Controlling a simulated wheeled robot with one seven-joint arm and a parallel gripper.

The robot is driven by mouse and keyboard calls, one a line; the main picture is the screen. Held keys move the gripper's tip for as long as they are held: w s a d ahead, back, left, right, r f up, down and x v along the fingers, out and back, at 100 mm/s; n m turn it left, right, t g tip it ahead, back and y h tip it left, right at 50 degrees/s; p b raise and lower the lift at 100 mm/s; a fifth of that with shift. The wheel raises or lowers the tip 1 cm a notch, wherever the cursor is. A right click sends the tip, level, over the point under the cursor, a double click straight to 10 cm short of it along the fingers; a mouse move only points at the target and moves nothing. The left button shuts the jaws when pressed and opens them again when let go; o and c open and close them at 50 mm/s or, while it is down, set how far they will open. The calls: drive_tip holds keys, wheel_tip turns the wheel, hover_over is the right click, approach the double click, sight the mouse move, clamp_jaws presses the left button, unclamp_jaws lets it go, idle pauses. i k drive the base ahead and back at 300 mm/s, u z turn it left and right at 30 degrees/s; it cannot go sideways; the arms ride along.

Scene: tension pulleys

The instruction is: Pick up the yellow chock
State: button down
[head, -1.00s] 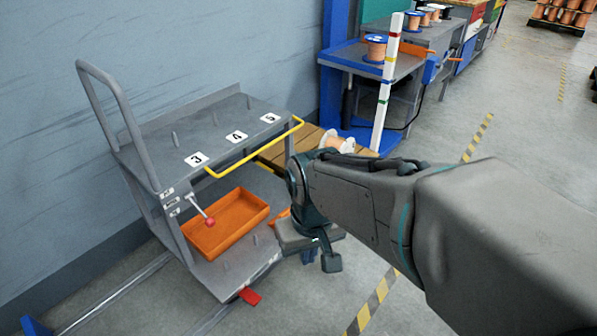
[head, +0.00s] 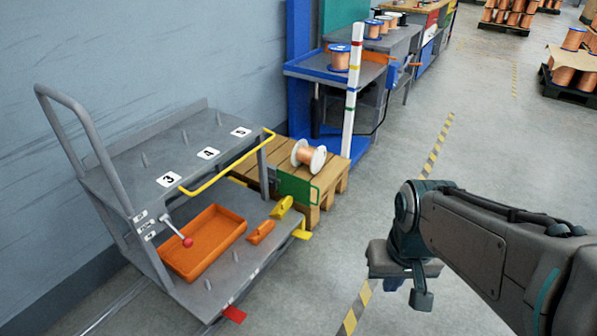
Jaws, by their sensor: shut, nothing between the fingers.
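The yellow chock (head: 282,207) lies on the lower shelf of the grey cart (head: 222,299), near its right end. An orange chock (head: 261,232) lies beside it, to the left and nearer. My gripper (head: 421,299) is shut and empty. It hangs over the floor to the right of the cart, well apart from the chock. Nothing hides the yellow chock in this view.
An orange tray (head: 244,226) fills much of the lower shelf. The upper shelf (head: 205,135) and yellow rail (head: 218,176) stand above it. A green panel (head: 296,189) and a pallet with a copper spool (head: 309,156) are behind. Floor to the right is open.

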sight(281, 208)
drive_tip(key=z, duration=0.25)
drive_tip(key=i, duration=0.6)
drive_tip(key=u, duration=0.5)
drive_tip(key=i, duration=0.65)
drive_tip(key=u, duration=0.55)
drive_tip(key=k, duration=0.45)
drive_tip(key=z, duration=0.35)
drive_tip(key=i, duration=0.85)
drive_tip(key=u, duration=0.35)
